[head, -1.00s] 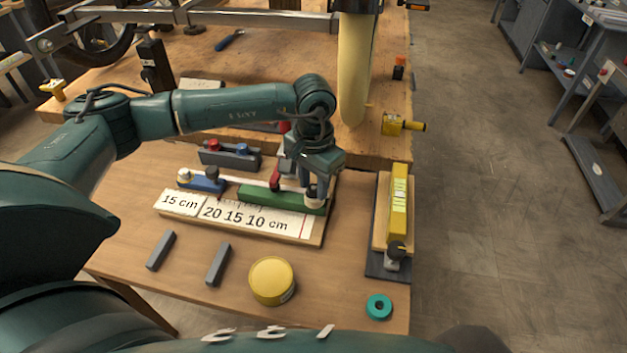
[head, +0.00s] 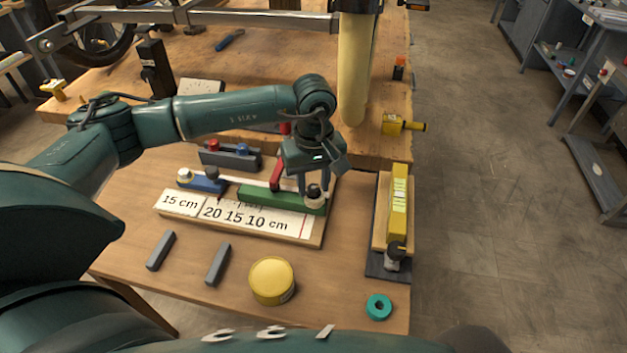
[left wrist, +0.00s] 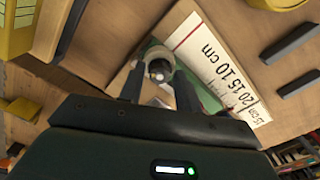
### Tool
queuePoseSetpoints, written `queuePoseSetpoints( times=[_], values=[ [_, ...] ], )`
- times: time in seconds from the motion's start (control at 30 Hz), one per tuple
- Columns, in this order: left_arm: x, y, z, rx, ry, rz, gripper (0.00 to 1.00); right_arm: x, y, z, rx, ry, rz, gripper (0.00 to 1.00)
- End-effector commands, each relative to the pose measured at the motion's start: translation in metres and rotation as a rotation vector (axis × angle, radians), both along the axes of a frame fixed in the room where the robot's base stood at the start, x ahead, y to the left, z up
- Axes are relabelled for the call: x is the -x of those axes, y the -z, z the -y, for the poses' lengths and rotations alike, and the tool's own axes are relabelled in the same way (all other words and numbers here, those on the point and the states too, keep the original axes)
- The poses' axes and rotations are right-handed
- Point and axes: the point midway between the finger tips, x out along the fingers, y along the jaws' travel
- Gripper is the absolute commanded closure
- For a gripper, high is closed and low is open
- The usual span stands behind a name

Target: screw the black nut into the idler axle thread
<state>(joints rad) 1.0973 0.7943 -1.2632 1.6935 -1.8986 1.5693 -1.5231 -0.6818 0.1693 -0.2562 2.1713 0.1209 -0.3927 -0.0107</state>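The black nut (head: 314,191) sits on top of a white round piece (head: 316,203) at the right end of the green block (head: 270,198); the axle thread is hidden under it. In the left wrist view the dark nut (left wrist: 158,69) shows over the white piece, between the fingertips. My left gripper (head: 313,186) points down over it, one finger on each side. The fingers stand apart with visible gaps, so it looks open. My right gripper is not in view.
The green block lies on a board with a paper scale (head: 250,219). A blue block (head: 207,184) with a dark knob is to its left. A yellow level (head: 399,195), a yellow round tin (head: 271,281) and a teal ring (head: 378,306) are nearby. The front table is partly clear.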

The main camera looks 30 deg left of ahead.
Motion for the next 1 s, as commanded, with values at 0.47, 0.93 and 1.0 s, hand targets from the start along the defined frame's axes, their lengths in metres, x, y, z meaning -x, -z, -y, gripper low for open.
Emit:
queuePoseSetpoints(
  times=[0.47,0.93,1.0],
  values=[
    [0.0000,0.0000,0.0001,0.000,-0.005,0.000,0.89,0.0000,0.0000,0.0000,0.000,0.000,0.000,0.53],
    [-0.0001,0.0004,-0.0002,-0.001,0.497,0.000,0.91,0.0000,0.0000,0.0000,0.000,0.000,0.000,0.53],
    [-0.0001,0.0005,0.0000,-0.001,0.548,0.001,0.76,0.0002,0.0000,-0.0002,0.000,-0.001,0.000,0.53]
  ],
)
